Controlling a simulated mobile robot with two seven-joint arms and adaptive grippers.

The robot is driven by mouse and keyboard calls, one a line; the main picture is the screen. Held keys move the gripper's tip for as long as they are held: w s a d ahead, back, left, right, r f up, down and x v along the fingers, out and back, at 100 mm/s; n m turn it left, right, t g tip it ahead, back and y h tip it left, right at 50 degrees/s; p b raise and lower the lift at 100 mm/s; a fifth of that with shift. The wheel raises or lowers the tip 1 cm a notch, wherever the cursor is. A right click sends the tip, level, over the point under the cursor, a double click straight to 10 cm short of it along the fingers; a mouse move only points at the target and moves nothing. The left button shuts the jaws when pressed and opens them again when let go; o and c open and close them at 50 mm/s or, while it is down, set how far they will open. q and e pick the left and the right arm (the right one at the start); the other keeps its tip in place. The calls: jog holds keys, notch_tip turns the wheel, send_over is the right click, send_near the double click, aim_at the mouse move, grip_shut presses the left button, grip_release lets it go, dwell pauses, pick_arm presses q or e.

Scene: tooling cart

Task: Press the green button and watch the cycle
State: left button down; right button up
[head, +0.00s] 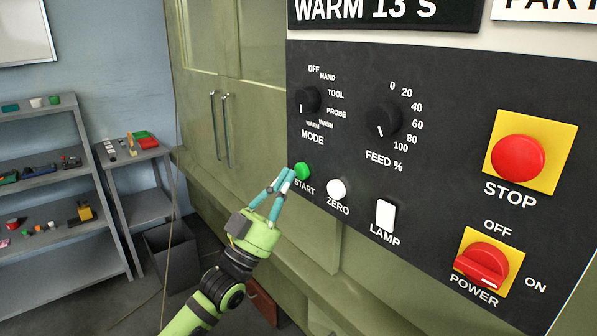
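The green button (302,170), labelled START, is on the dark control panel (440,185) of a machine, below the MODE knob. My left gripper (287,178) has its teal fingertips close together just at the lower left of the button. The fingertips look very near the button or touching it; I cannot tell which. The gripper holds nothing that I can see. A display (385,10) above the panel reads "WARM 13 S" and is cut off at the top. My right gripper is not in view.
On the panel, a white ZERO button (336,189) is right of START, with a LAMP switch (385,215) beyond it. A red STOP button (517,158) and red POWER knob (483,264) are at the right. Shelves (50,170) and a small cart (135,160) stand at the left.

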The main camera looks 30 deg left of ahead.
pick_arm(q)
jog(key=shift+s+a+p, duration=0.1)
jog(key=shift+s+a, duration=0.2)
jog(key=shift+s, duration=0.45)
jog(key=shift+s+a+p, duration=0.1)
jog(key=shift+s+a, duration=0.25)
jog(key=shift+s, duration=0.45)
jog(key=shift+s+a+p, duration=0.1)
jog(key=shift+s+a, duration=0.2)
jog(key=shift+s, duration=0.45)
dwell(5.7)
